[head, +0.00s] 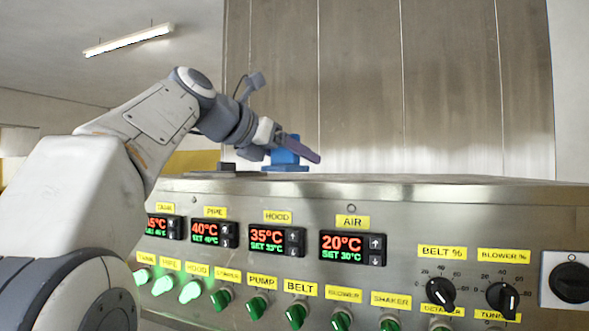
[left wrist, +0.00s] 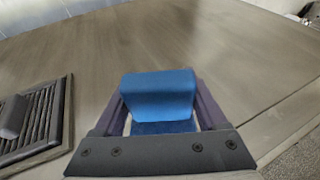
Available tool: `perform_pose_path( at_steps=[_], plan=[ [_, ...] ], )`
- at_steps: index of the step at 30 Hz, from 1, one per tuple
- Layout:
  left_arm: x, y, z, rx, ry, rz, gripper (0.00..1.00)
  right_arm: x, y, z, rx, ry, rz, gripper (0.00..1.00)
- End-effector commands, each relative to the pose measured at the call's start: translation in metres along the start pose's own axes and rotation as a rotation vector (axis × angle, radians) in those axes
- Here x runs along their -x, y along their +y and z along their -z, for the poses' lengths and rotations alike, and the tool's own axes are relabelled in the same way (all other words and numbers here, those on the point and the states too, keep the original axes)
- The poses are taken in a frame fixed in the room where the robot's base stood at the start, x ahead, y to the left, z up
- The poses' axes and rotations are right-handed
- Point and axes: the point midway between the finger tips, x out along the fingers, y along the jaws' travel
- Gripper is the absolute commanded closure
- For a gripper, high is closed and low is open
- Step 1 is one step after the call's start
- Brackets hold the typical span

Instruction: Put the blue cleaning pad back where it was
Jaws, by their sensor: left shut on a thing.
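The blue cleaning pad (head: 285,157) is at the flat steel top of the machine, with a raised blue block above a wider, flat blue base. My left gripper (head: 297,147) reaches in over the machine top, its purple-grey fingers on the pad's upper block. In the left wrist view the pad (left wrist: 158,93) sits between the two fingers of the left gripper (left wrist: 160,102), which is shut on it. The pad's base is low at the steel top; I cannot tell whether it touches. My right gripper is not in view.
A black slotted plate with a dark grip (left wrist: 40,118) lies on the steel top left of the pad. The rest of the steel top (left wrist: 230,50) around the pad looks clear. The front panel (head: 400,215) carries displays, green switches and knobs.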

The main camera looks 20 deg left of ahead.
Motion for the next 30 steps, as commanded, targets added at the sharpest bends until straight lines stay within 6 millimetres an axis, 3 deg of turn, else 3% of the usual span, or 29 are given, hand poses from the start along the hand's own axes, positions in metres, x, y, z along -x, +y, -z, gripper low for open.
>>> perform_pose_path(
  at_steps=[3, 14, 15, 17, 26, 30],
  plan=[
    [-0.003, -0.001, 0.009, 0.001, -0.001, 0.0, 0.92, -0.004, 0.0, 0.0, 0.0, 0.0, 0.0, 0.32],
    [-0.004, -0.001, 0.012, -0.001, -0.001, 0.0, 0.92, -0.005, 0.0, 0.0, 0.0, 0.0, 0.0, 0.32],
    [-0.004, -0.001, 0.011, -0.001, -0.001, 0.0, 0.18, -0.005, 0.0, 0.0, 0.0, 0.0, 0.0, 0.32],
    [-0.004, -0.001, 0.011, -0.001, -0.001, 0.0, 0.0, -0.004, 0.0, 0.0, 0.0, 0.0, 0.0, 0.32],
    [-0.003, -0.001, 0.006, 0.0, -0.001, 0.0, 0.0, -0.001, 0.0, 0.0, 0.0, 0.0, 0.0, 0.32],
    [0.015, 0.001, 0.009, -0.001, -0.003, -0.005, 0.0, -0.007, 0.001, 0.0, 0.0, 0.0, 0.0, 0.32]
  ],
)
